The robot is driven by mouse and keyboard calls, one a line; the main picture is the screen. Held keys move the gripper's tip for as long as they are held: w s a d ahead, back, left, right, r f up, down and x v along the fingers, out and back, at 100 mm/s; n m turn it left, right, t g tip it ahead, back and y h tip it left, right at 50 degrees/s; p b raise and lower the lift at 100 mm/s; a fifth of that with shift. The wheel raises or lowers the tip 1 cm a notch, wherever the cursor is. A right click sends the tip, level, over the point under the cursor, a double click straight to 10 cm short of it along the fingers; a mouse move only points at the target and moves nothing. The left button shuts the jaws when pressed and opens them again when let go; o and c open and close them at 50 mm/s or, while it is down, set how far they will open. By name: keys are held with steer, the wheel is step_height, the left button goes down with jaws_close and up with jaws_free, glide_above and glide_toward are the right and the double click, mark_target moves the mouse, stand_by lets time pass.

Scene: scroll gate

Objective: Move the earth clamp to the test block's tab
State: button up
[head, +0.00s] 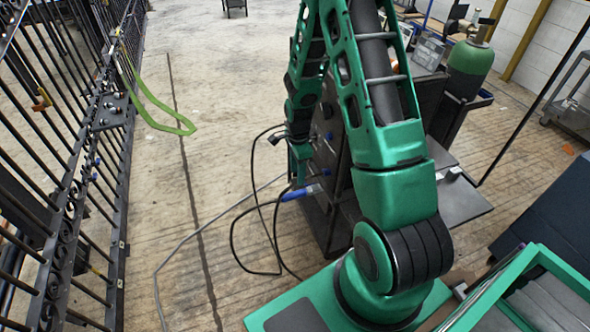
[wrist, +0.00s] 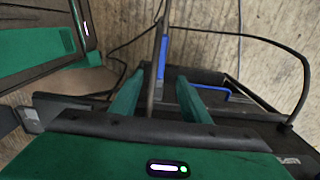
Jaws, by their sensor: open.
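My gripper (head: 299,178) hangs beside the dark cart in the head view, pointing down. In the wrist view my gripper (wrist: 157,105) is open, its two green fingers apart. A grey bar and a blue piece (wrist: 162,57) show between and beyond the fingers; contact cannot be told. In the head view a blue handle (head: 299,193) sits just below the fingertips, close to black cables. It may be the earth clamp; its jaws are not clear. I cannot pick out the test block or its tab with certainty.
The dark cart (head: 340,190) stands right beside my gripper. Black cables (head: 262,240) loop on the floor. A scroll gate (head: 75,180) with a green strap (head: 160,112) stands at left. A green gas cylinder (head: 468,68) is at upper right. Floor between gate and cart is largely clear.

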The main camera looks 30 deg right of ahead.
mark_target(293, 193)
step_height(293, 193, down, 10)
steer(key=shift+r, duration=0.15)
stand_by(0.3)
steer(key=shift+c, duration=0.7)
steer(key=shift+w, duration=0.1)
jaws_close()
steer(key=shift+w+a, duration=0.1)
steer(key=shift+a, duration=0.75)
steer(key=shift+w+a, duration=0.2)
steer(key=shift+a, duration=0.9)
steer(key=shift+w+a, duration=0.2)
steer(key=shift+a, duration=0.85)
steer(key=shift+w+a, duration=0.2)
steer(key=shift+a, duration=0.9)
steer(key=shift+a, duration=0.15)
